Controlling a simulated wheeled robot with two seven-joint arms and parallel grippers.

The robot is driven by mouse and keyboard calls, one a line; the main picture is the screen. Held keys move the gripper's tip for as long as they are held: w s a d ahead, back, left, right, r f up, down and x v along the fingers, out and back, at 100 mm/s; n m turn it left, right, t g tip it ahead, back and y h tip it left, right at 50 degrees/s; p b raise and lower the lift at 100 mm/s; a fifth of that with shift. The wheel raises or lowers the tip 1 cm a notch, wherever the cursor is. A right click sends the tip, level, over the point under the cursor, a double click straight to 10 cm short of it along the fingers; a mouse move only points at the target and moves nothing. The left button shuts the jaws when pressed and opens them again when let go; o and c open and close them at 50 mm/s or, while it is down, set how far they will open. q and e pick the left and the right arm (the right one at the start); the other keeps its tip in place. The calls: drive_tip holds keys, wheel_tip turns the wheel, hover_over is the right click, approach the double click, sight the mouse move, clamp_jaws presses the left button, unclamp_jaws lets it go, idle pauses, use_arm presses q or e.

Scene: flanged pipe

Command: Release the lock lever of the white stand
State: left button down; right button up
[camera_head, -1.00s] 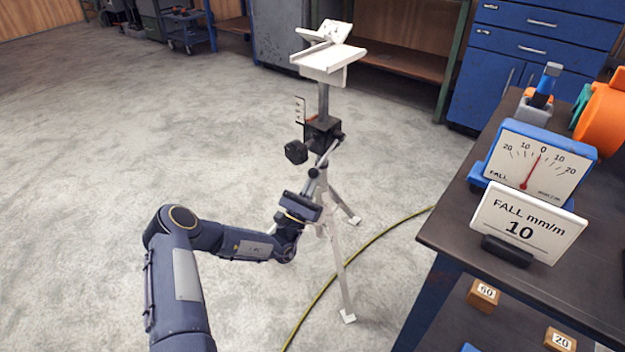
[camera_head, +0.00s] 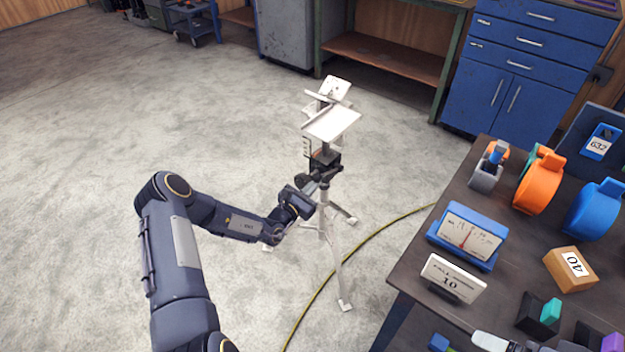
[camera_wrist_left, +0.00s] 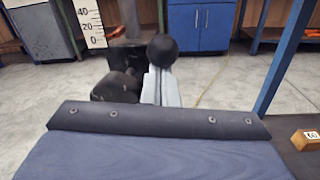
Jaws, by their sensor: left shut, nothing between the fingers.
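The white stand (camera_head: 323,222) is a tripod with a tilted white head (camera_head: 332,123) on a short visible post. A black clamp block (camera_head: 326,158) sits below the head and also shows in the left wrist view (camera_wrist_left: 128,50). My left gripper (camera_head: 321,181) is shut and empty just below and in front of the block. In the left wrist view its pale fingers (camera_wrist_left: 160,88) are together, with a black ball knob (camera_wrist_left: 162,50), seemingly the lever's, just beyond their tips. Whether they touch it I cannot tell. A dark knob (camera_wrist_left: 116,86) is left of the fingers.
A dark bench (camera_head: 405,270) at right holds a fall gauge (camera_head: 466,236), a "FALL 10" card (camera_head: 453,278), orange (camera_head: 538,185) and blue (camera_head: 594,210) rings, and blocks. The floor at left is clear.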

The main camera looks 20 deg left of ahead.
sight(313, 178)
use_arm(q)
drive_tip(key=shift+w+d+r+p, duration=0.15)
drive_tip(key=shift+r+p, duration=0.2)
drive_tip(key=shift+r, duration=0.25)
drive_tip(key=shift+w+a+r+p, duration=0.15)
drive_tip(key=shift+r+p, duration=0.2)
drive_tip(key=shift+r, duration=0.2)
drive_tip(key=shift+w+d+r, duration=0.1)
drive_tip(key=shift+r, duration=0.05)
use_arm(e)
wheel_tip(313, 178, up, 2)
drive_tip(key=shift+r, duration=0.25)
use_arm(q)
drive_tip(key=shift+w+r, duration=0.1)
drive_tip(key=shift+r, duration=0.15)
use_arm(e)
drive_tip(key=shift+w, duration=0.1)
use_arm(q)
drive_tip(key=v, duration=0.8)
drive_tip(key=shift+f, duration=0.45)
use_arm(e)
drive_tip(key=shift+r, duration=0.15)
